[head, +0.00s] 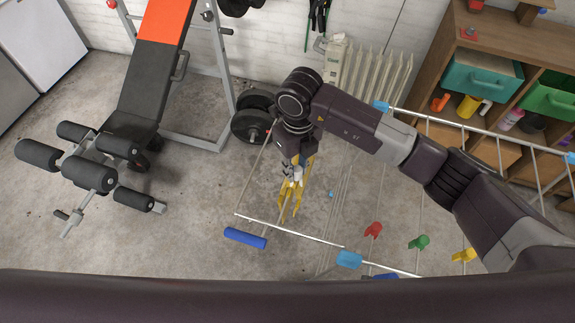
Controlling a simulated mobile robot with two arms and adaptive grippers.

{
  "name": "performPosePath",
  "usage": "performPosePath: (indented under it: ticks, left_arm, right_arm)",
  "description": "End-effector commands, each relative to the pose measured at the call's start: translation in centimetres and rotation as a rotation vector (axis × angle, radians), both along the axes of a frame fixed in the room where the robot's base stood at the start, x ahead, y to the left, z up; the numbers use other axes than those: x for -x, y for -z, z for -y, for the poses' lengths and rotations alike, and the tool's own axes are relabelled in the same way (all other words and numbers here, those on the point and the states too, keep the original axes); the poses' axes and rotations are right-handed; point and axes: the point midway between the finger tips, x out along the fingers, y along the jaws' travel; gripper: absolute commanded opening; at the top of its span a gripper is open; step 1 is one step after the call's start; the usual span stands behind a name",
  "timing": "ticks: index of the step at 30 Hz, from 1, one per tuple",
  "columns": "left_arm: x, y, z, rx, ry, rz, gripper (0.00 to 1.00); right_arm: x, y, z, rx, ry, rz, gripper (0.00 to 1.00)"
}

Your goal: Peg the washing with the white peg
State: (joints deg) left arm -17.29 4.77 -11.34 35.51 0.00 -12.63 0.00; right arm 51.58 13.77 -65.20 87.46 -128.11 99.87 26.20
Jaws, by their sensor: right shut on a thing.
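A wire drying rack (295,231) stands on the concrete floor, with thin bars running across it. My right gripper (296,173) points down over this wire and is shut on the white peg (298,178), at the top of the yellow washing. I cannot tell whether the peg touches the cloth. My left gripper is out of view.
A weight bench (130,95) stands at the left with weight plates (251,125) beside it. A radiator (375,75) and a wooden shelf unit (500,45) with teal and green bins stand behind the rack. Bare floor shows at lower left.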

Motion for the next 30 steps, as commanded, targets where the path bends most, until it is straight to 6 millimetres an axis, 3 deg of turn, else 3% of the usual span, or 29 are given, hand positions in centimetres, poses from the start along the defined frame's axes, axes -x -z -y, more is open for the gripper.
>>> performPosePath:
  ticks: [3, 9, 24, 30]
  left_arm:
    - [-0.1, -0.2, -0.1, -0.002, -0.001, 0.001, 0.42]
    - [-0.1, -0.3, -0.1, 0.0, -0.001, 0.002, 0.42]
    - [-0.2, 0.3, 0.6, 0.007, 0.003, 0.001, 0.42]
    - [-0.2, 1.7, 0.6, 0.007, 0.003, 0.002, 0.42]
  right_arm:
    - [-0.1, -0.1, -1.3, 0.005, 0.163, 0.001, 0.0]
    - [-0.2, -0.1, -2.2, 0.01, 0.3, 0.004, 0.0]
    - [-0.3, 0.1, -2.2, 0.01, 0.311, 0.004, 0.0]
    - [-0.2, 1.8, -2.1, 0.011, 0.312, 0.002, 0.0]
